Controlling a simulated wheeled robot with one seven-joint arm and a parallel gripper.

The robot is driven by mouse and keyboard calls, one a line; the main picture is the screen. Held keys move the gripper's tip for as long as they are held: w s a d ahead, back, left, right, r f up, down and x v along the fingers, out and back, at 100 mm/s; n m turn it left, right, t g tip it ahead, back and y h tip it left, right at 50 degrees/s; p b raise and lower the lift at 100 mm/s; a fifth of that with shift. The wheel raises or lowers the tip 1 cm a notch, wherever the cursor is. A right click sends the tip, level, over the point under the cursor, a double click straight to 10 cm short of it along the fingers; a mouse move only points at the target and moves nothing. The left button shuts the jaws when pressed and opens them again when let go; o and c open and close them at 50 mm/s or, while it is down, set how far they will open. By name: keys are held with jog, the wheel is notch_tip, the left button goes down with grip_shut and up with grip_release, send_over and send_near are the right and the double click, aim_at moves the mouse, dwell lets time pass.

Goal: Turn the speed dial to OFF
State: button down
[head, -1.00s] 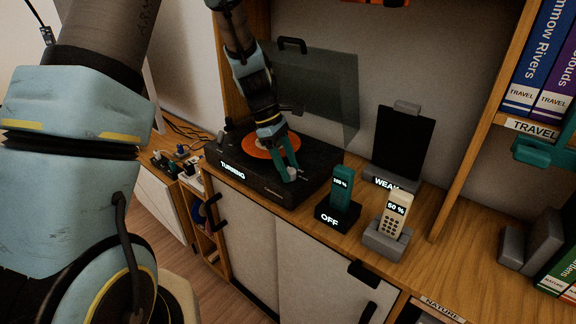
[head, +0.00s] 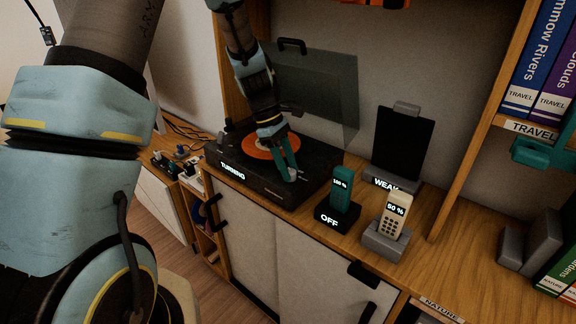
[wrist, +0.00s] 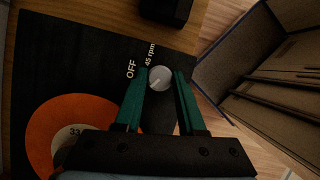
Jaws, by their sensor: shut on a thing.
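The turntable (head: 310,183) is a black box on the cabinet top, its front display reading "TURNING". An orange record (head: 255,147) lies on it and also shows in the wrist view (wrist: 50,125). The speed dial (wrist: 160,73) is a small light-grey knob at the turntable's corner. A thin dark mark on it points toward the lower left in the wrist view. The printed words "OFF" and "45 rpm" are beside it. My gripper (wrist: 160,80) has its two teal fingers on either side of the dial, shut on it. In the head view my gripper (head: 289,174) partly hides the dial.
A raised clear lid (head: 320,95) stands behind the turntable. To the right are a teal phone (head: 341,188) on a dock marked "OFF", a cream phone (head: 393,217) and a dark panel (head: 402,140). Bare wood lies farther right.

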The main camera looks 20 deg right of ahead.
jog(key=m+y+p, duration=0.1)
jog(key=m, duration=0.2)
jog(key=m+g+y+p, duration=0.1)
jog(key=m, duration=0.1)
jog(key=shift+w+d+m, duration=0.1)
jog(key=shift+d+m, duration=0.05)
jog(key=shift+m, duration=0.25)
jog(key=m+y, duration=0.2)
jog(key=m, duration=0.3)
jog(key=shift+d+p, duration=0.15)
jog(key=shift+p, duration=0.2)
jog(key=c, duration=0.5)
grip_release()
jog(key=b+v, duration=0.2)
jog(key=v, duration=0.8)
jog(key=shift+r+b, duration=0.4)
jog(key=shift+d, duration=0.1)
